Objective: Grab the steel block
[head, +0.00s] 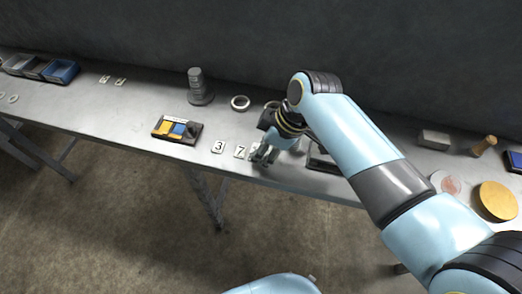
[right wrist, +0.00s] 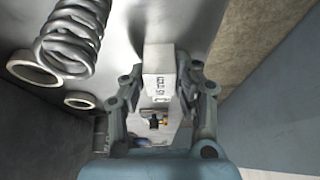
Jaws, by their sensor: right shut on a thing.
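My right gripper (head: 263,153) is low over the near edge of the grey bench in the head view. In the right wrist view its fingers (right wrist: 161,82) are shut on a pale grey block, which I take as the steel block (right wrist: 158,60). The block has small dark markings on its face and sits between the two fingers. In the head view the gripper and arm mostly hide it. I cannot tell whether it still touches the bench. My left gripper is not in view.
Number tags 3 (head: 218,146) and 7 (head: 239,151) lie left of the gripper. A coil spring (right wrist: 72,40) is near the gripper. Another grey block (head: 434,139) lies right.

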